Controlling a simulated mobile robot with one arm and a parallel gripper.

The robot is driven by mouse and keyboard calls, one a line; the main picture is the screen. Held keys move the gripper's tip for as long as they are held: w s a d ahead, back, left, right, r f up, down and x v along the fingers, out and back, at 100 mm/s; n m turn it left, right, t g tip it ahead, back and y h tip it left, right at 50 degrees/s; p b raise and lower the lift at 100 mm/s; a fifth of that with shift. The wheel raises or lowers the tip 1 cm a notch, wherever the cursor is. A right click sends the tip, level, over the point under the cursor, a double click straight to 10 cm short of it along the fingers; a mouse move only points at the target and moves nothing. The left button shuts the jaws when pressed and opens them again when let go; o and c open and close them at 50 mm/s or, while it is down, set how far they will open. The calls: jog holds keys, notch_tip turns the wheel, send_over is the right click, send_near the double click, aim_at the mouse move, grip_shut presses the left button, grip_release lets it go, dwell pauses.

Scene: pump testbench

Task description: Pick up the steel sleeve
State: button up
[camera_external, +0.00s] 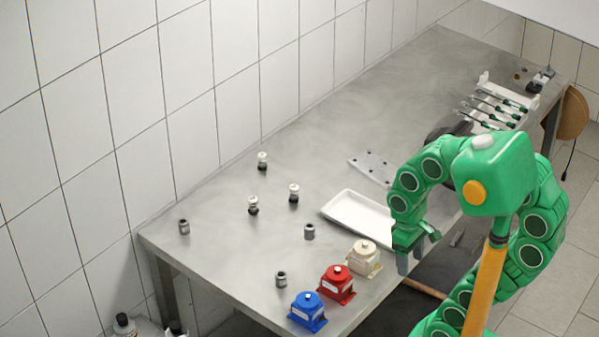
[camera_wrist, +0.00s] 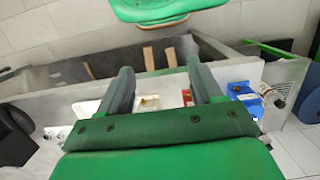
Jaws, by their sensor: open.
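Three small grey metal cylinders stand upright on the steel table: one at the left (camera_external: 184,227), one in the middle (camera_external: 309,231) and one at the front (camera_external: 281,279), left of the blue housing. They look alike, and I cannot tell which is the steel sleeve. My gripper (camera_external: 418,252) is open beside the white tray's right end, to the right of the cylinders and well apart from them. In the wrist view my gripper (camera_wrist: 160,72) has its two fingers spread with nothing held between them.
Blue (camera_external: 308,311), red (camera_external: 337,284) and cream (camera_external: 364,258) housings line the front edge. A white tray (camera_external: 345,222) lies behind them. Several white-topped parts, one here (camera_external: 262,160), stand farther back. A tool rack (camera_external: 495,105) is at far right. The table's back middle is clear.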

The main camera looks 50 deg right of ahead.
jog(key=w+a+f+m+g+y, duration=0.2)
jog(key=w+a+m+y, duration=0.2)
jog(key=w+a, duration=0.5)
jog(key=m+t+y, duration=0.2)
jog(key=m+y, duration=0.7)
jog(key=m, duration=0.3)
send_near(278, 281)
jog(key=shift+s+a+f, duration=0.1)
jog(key=shift+s+a, duration=0.15)
jog(key=shift+a, duration=0.35)
jog(key=shift+s+a+f, duration=0.1)
jog(key=shift+s+a, duration=0.1)
jog(key=shift+a, duration=0.35)
jog(key=shift+w+d+f+m, duration=0.2)
jog(key=shift+w+f+m, duration=0.1)
jog(key=shift+w+f, duration=0.1)
jog(key=shift+x, duration=3.9)
jog(key=shift+r, duration=0.2)
jog(key=c, duration=1.2)
